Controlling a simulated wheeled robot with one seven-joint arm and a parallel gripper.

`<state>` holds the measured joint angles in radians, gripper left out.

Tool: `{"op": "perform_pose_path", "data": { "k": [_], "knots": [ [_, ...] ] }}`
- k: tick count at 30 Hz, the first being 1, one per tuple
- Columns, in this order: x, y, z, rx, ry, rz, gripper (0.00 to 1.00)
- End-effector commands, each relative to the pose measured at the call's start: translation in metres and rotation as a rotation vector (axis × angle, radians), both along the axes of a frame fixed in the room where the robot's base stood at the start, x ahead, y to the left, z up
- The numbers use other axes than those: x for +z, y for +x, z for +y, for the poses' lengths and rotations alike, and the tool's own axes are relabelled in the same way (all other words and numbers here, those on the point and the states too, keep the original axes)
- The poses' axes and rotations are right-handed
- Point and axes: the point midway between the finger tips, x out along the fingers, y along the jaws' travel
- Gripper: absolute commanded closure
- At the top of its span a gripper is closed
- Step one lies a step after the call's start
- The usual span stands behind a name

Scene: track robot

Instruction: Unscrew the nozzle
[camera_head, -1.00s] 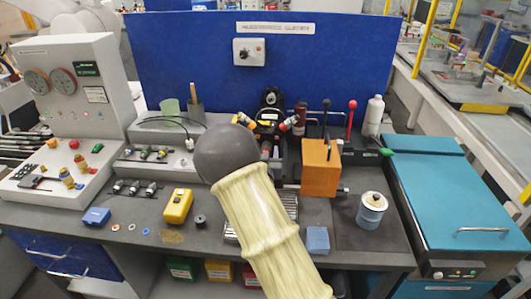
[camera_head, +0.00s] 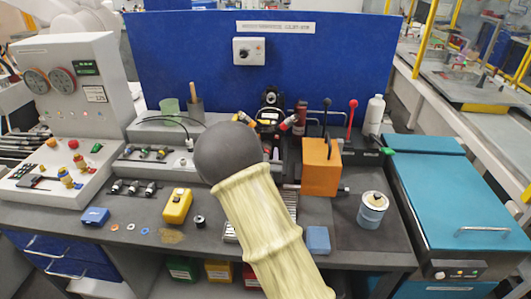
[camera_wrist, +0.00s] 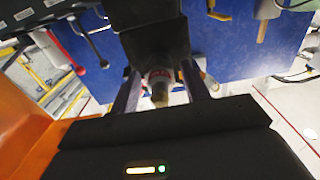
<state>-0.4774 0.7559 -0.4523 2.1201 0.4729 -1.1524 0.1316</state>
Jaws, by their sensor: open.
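A nozzle (camera_wrist: 159,87) with a red band and a tan tip shows in the wrist view, below a dark block (camera_wrist: 155,42). My gripper (camera_wrist: 160,80) is open, with one dark finger on each side of the nozzle. I cannot tell whether either finger touches it. In the head view, a black fixture (camera_head: 270,101) stands behind my arm, with a yellow-tipped fitting (camera_head: 243,118) to the left and a red-and-white one (camera_head: 288,122) to the right. My arm's dark round joint and pale sleeve hide the gripper and nozzle there.
An orange block (camera_head: 320,167) stands close right of the fixture, with a black lever and a red-knobbed lever (camera_head: 351,117) behind it. A white bottle (camera_head: 374,115) and a lidded can (camera_head: 372,209) are farther right. A blue panel (camera_head: 340,65) closes the back.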

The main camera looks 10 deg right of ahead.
Motion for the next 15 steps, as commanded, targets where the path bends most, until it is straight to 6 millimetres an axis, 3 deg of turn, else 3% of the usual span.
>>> {"op": "perform_pose_path", "data": {
  "k": [15],
  "knots": [
    [-0.0016, 0.0002, -0.0008, -0.001, 0.057, -0.021, 0.54]
  ]
}}
